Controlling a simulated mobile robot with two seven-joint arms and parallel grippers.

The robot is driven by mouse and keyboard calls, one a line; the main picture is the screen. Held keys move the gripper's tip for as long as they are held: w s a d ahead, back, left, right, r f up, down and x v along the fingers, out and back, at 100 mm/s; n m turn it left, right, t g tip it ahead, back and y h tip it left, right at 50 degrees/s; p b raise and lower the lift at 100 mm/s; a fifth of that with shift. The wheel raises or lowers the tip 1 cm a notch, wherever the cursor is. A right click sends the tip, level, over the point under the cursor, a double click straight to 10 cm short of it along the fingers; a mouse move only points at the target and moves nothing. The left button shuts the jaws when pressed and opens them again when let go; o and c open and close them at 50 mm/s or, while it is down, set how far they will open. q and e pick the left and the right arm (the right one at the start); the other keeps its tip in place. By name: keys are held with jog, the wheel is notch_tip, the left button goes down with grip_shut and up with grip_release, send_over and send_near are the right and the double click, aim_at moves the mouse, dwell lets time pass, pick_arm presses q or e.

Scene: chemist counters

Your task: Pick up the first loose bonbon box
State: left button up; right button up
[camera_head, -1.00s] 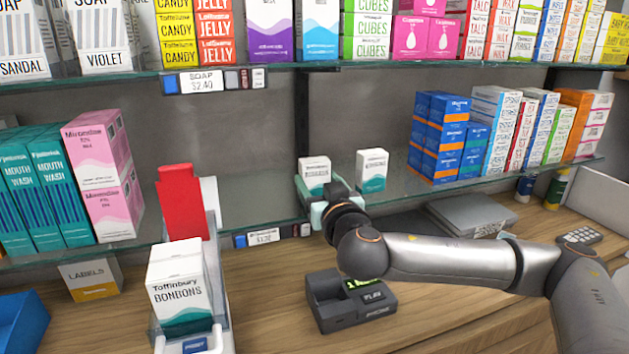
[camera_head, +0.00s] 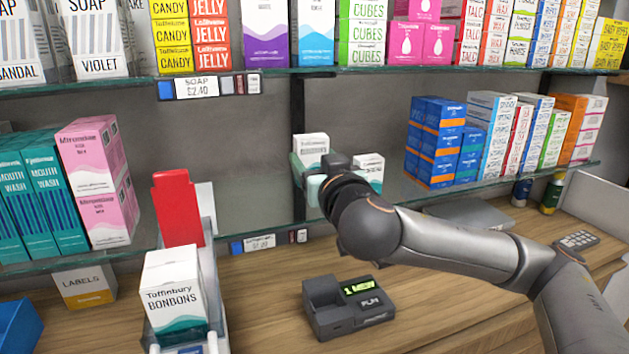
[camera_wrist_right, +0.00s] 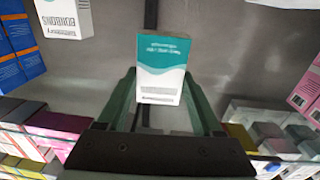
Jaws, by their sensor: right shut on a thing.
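A white and teal bonbon box (camera_head: 311,146) is between the fingers of my right gripper (camera_head: 309,176), which is shut on it. It is raised above the glass middle shelf. In the right wrist view the held box (camera_wrist_right: 162,70) shows upside down between the green fingers (camera_wrist_right: 163,95). A second loose box (camera_head: 370,164) of the same colours stands on the shelf to the right, partly hidden by my gripper; it also shows at the top left of the wrist view (camera_wrist_right: 64,16). My left gripper is not in view.
Blue-orange boxes (camera_head: 436,140) stand right on the shelf, and pink boxes (camera_head: 98,180) stand left. The upper shelf (camera_head: 400,69) hangs above. Below are a card terminal (camera_head: 345,308) and a holder with Toffinbury Bonbons boxes (camera_head: 172,290). The shelf left of the held box is clear.

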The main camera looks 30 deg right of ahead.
jog(key=r, duration=0.1)
jog(key=s+a+r, duration=0.1)
jog(key=s+r, duration=0.1)
jog(key=shift+s+a+r, duration=0.1)
jog(key=shift+a, duration=0.15)
jog(key=b, duration=0.2)
send_near(308, 140)
jog(key=shift+s+a+r, duration=0.25)
jog(key=shift+a+r, duration=0.3)
jog(key=shift+r, duration=0.2)
jog(key=shift+s+a+r, duration=0.25)
jog(key=shift+a+r, duration=0.3)
jog(key=shift+r, duration=0.25)
